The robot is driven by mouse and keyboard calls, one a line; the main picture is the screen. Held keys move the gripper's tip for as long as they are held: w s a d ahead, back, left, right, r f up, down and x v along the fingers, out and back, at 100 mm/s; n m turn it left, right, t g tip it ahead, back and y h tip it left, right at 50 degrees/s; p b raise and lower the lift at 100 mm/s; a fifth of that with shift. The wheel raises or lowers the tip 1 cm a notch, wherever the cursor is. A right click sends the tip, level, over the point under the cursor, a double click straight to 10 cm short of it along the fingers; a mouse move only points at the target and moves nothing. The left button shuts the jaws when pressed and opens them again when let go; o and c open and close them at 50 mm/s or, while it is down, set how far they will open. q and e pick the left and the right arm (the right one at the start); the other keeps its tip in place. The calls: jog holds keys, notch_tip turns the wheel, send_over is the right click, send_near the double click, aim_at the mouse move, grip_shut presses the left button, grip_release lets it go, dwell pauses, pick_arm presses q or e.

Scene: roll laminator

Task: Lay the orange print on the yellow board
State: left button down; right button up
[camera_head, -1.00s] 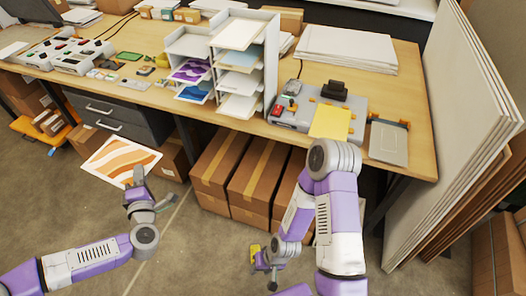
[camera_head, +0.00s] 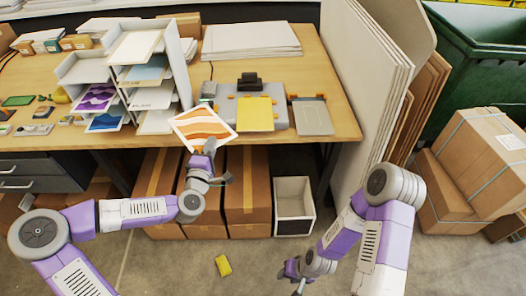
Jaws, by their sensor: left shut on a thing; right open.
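The orange print (camera_head: 204,124), a white-edged sheet with orange and brown waves, is held in my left gripper (camera_head: 208,149) by its lower edge. It appears tilted, in front of the table edge and just left of the yellow board. The yellow board (camera_head: 254,115) lies flat at the front of the grey laminator (camera_head: 226,108) on the table. The print's corner comes near the board in the picture; I see no overlap with it. My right gripper (camera_head: 296,274) is open and empty, low over the floor.
A paper rack (camera_head: 180,62) stands left of the laminator, and a grey trimmer (camera_head: 312,117) to its right. White boards (camera_head: 250,39) lie behind. Cartons (camera_head: 247,190) and an open white bin (camera_head: 293,205) stand below. A small yellow item (camera_head: 223,265) lies on the floor.

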pick_arm(q)
jog(key=w+d+f+m+g+h+b, duration=0.1)
jog(key=d+f+m+g+h+b, duration=0.1)
jog(key=d+m+h+b, duration=0.1)
jog(key=w+d+f+m+g+h+b, duration=0.1)
jog(key=d+f+m+g+h+b, duration=0.1)
jog(key=d+h, duration=0.5)
jog(key=d+m+g+b, duration=0.1)
jog(key=d+m+b, duration=0.1)
jog(key=b, duration=0.1)
jog(key=shift+w+g, duration=0.25)
jog(key=shift+g, duration=0.05)
pick_arm(e)
notch_tip(320, 180, down, 9)
